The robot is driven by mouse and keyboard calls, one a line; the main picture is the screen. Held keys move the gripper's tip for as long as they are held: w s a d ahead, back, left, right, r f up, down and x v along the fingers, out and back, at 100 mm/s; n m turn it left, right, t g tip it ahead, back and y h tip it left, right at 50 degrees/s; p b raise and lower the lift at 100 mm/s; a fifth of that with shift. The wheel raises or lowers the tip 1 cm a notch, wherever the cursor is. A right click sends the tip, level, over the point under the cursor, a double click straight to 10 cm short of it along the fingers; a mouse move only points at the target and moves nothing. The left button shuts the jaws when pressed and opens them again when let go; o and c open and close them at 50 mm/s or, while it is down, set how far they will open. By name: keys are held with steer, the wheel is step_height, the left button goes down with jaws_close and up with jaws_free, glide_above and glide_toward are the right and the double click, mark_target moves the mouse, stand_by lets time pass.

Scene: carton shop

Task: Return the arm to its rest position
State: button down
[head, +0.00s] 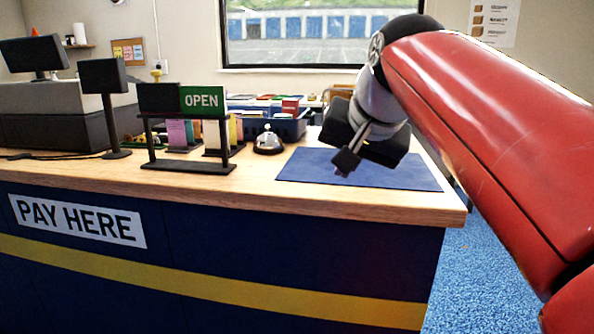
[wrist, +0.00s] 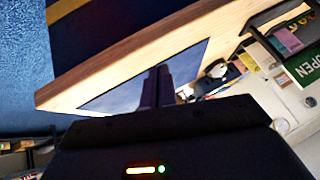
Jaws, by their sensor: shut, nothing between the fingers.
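My red arm reaches in from the right in the head view. My gripper (head: 345,164) hangs above the dark blue mat (head: 400,177) on the counter's right end, with its fingers pointing down. In the wrist view my gripper's fingers (wrist: 157,78) are together, with nothing between them, and the mat (wrist: 195,63) lies beyond them. I cannot tell exactly how far the fingertips are above the mat.
The wooden counter (head: 255,189) carries a service bell (head: 268,143) left of the mat, a green OPEN sign (head: 202,100), a card screen (head: 105,77) and a blue bin (head: 289,126). Blue carpet (head: 478,270) is clear right of the counter.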

steer(key=s+d+f+n, duration=0.1)
steer(key=s+d+f, duration=0.1)
steer(key=s+f, duration=0.4)
steer(key=s+d+f+n+g+h, duration=0.1)
steer(key=s+d+f, duration=0.2)
steer(key=f, duration=0.9)
steer(key=s+d+f+n+g+h, duration=0.1)
steer(key=s+d+f, duration=0.1)
steer(key=s+f, duration=0.7)
steer(key=shift+d, duration=0.4)
